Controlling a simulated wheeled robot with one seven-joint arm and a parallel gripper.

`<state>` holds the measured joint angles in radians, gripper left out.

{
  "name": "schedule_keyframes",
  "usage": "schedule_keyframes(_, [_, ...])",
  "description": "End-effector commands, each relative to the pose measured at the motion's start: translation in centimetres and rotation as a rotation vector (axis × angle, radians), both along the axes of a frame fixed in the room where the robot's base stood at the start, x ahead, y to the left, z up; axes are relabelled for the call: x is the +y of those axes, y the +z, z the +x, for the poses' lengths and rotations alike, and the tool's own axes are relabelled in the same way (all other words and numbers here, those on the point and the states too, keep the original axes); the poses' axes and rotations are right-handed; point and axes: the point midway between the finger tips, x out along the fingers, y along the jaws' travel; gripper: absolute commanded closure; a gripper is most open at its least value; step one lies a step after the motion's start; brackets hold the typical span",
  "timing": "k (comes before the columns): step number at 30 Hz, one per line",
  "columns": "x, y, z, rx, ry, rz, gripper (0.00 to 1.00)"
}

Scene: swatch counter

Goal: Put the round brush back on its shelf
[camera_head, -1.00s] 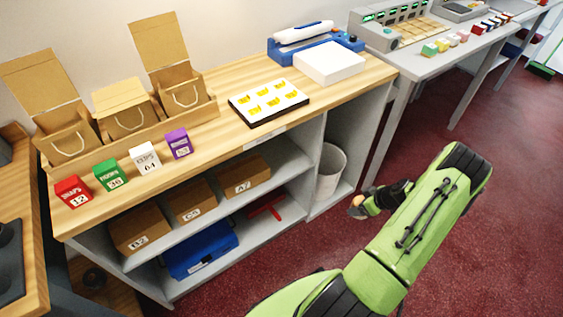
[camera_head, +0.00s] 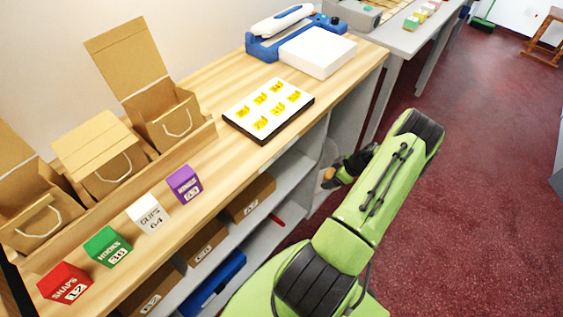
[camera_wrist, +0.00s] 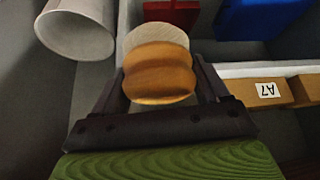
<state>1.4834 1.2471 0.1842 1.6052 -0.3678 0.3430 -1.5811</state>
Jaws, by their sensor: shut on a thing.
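The round brush (camera_wrist: 158,85) has a ribbed orange-brown wooden body with a paler round disc behind it. In the wrist view my gripper (camera_wrist: 160,76) is shut on it, one dark finger on each side. In the head view my gripper (camera_head: 336,176) is beside the open right end of the counter, below its top, and only a small tan bit of the brush (camera_head: 327,177) shows. The grey shelves (camera_head: 296,172) under the counter are partly hidden by the countertop and my arm. I cannot tell which shelf spot is the brush's own.
The wrist view shows a white bin (camera_wrist: 75,28), a red thing (camera_wrist: 172,13), a blue box (camera_wrist: 258,18) and a cardboard box marked A7 (camera_wrist: 262,93) near my gripper. The countertop (camera_head: 215,150) holds cartons, colored blocks and a card tray.

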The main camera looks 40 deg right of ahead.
Motion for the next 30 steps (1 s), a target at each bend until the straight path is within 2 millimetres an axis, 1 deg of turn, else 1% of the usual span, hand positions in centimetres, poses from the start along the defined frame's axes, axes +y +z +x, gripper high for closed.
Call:
schedule_keyframes(1, [0.5,-0.1,1.4,-0.004,0.006,0.000,0.50])
schedule_keyframes(3, [1.1,-0.1,3.6,-0.005,0.009,0.001,0.50])
schedule_keyframes(10, [3.1,-0.2,10.3,-0.004,0.008,0.000,0.50])
schedule_keyframes(12, [3.5,-0.2,11.7,-0.003,0.005,-0.001,0.50])
schedule_keyframes(17, [4.1,-0.1,13.9,-0.003,0.005,-0.001,0.50])
schedule_keyframes(21, [5.0,-0.2,16.7,-0.004,0.005,0.000,0.50])
schedule_keyframes(24, [4.9,-1.6,16.5,-0.001,-0.001,0.002,0.50])
schedule_keyframes(30, [4.8,-1.5,16.5,-0.002,0.001,0.001,0.50])
